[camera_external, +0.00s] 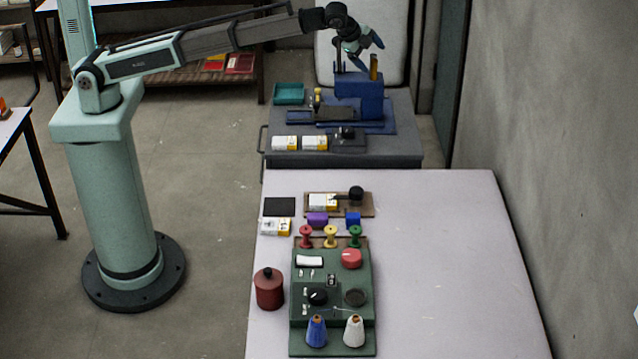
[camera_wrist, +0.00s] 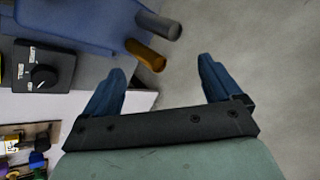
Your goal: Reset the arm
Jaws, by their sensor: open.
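My gripper (camera_external: 358,48) is at the end of my outstretched arm, above the far grey table, over or near the blue block-like holder (camera_external: 360,88). In the wrist view, my gripper (camera_wrist: 163,85) shows two blue fingers spread wide apart with nothing between them. The blue holder (camera_wrist: 70,22) is at the upper left of that view. A brown-orange handle (camera_wrist: 146,54) and a grey rod end (camera_wrist: 158,25) stick out from it, beyond the fingers. No cloth is clearly visible in either view.
A pale table (camera_external: 430,260) in front bears a green tray (camera_external: 330,343) with spools, cones and knobs. A dark red jar (camera_external: 268,288) stands left of it. The pale table's right side is clear. A grey wall (camera_external: 550,120) rises at the right.

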